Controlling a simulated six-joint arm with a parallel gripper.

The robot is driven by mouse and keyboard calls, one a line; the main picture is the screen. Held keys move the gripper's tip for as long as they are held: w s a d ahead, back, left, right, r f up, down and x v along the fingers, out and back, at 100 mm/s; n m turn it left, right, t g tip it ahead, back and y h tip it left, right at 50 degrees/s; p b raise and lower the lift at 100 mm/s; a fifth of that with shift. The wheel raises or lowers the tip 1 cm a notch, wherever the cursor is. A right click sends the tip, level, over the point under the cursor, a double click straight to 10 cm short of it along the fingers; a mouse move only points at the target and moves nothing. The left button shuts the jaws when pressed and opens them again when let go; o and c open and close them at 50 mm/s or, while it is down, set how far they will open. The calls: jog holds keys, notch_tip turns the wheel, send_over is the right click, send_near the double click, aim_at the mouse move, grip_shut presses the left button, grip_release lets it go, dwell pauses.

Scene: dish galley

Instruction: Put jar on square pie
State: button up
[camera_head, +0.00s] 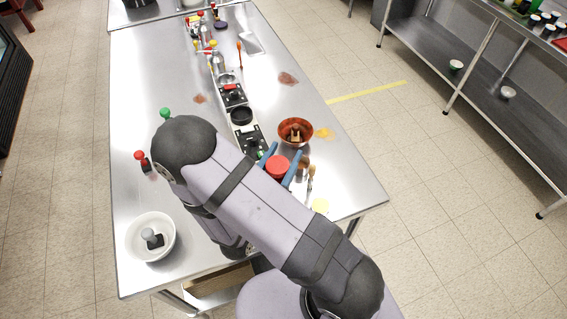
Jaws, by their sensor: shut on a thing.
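My gripper (283,158) has blue fingers on either side of a round red-topped thing, which looks like the jar (277,167). The gripper is shut on it, above the right front part of the steel table (165,66). Only the jar's red top shows clearly; its lower part is hidden. I cannot make out a square pie for certain. My arm covers much of the table's front middle and may hide it.
A red-brown bowl (284,139) holding something brown stands just beyond the gripper. Wooden-handled utensils (311,174) are right of it. Red-topped (140,156) and green-topped (165,113) items stand left. The table's left side is mostly clear.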

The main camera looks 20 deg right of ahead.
jog(key=shift+f+p, duration=0.3)
jog(key=shift+f, duration=1.45)
jog(key=shift+f, duration=0.1)
jog(key=o, duration=1.4)
